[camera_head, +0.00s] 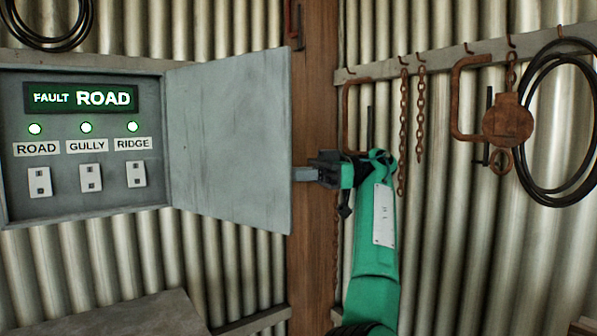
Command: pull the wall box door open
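The grey wall box (80,207) is on the corrugated wall at the left. Its door (230,140) stands wide open, swung out to the right from the box's right side. Inside, a lit display (82,97) reads FAULT ROAD, above three lit green lamps and three switches labelled ROAD, GULLY and RIDGE. My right gripper (306,174) is at the door's free right edge. A short grey piece bridges the door edge and the dark gripper body; I cannot tell whether it is a finger or a handle. My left gripper is not in view.
A wooden post (315,90) stands behind my gripper. Rusty chains (421,115), a rusty clamp (468,100) and a black cable coil (565,130) hang from a rail at the right. A grey surface (130,318) lies below the box.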

